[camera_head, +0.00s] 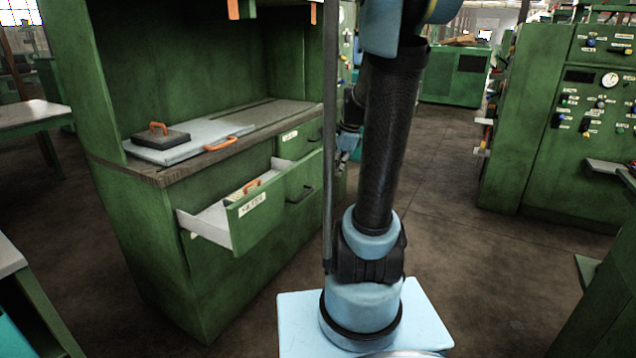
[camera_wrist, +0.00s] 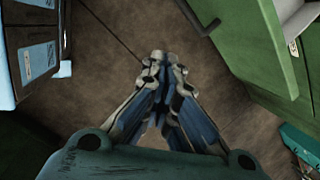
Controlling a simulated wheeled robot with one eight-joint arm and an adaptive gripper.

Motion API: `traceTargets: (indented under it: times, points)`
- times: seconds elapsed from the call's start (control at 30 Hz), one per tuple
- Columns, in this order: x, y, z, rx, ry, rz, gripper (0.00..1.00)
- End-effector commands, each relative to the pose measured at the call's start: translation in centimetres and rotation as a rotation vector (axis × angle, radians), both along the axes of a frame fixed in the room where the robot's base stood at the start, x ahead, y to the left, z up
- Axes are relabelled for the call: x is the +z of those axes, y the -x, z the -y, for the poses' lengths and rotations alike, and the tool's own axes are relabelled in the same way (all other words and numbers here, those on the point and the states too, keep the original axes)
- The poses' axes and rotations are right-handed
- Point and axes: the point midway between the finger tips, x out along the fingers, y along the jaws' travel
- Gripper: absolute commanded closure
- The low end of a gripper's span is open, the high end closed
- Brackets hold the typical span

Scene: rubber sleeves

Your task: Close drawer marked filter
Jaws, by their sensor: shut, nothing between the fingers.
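A green drawer (camera_head: 258,217) with a pale paper label stands pulled out of the green cabinet at left in the head view. Its light inner side wall shows, and something with an orange handle (camera_head: 243,188) is at it. The label is too small to read surely. My gripper (camera_wrist: 160,60) is shut and empty in the wrist view, pointing over the brown floor. In that view an open drawer (camera_wrist: 270,50) shows at upper right, apart from my fingers. In the head view my gripper is mostly hidden behind my arm.
The green cabinet (camera_head: 160,250) has a wooden worktop with a grey panel (camera_head: 185,147) and a dark block with an orange handle (camera_head: 162,135). Other drawers with dark handles are right of the open one. A control console (camera_head: 570,120) stands at right. The floor between is clear.

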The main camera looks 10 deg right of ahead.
Motion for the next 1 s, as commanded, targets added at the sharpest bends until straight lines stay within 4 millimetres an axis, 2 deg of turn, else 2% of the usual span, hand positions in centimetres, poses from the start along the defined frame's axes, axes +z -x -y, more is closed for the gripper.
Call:
traceTargets:
  times: [0.03, 0.2, 0.4, 0.67, 1.0]
  points:
    - [-0.1, -1.5, 0.4, -0.074, -0.027, -0.013, 1.00]
    - [-0.7, -5.6, 1.6, -0.326, -0.118, -0.066, 1.00]
    - [-1.6, -8.7, 2.7, -0.528, -0.192, -0.115, 1.00]
    - [-2.4, -9.9, 2.9, -0.600, -0.220, -0.135, 1.00]
    - [-6.3, -10.8, 1.7, -0.598, -0.218, -0.135, 1.00]
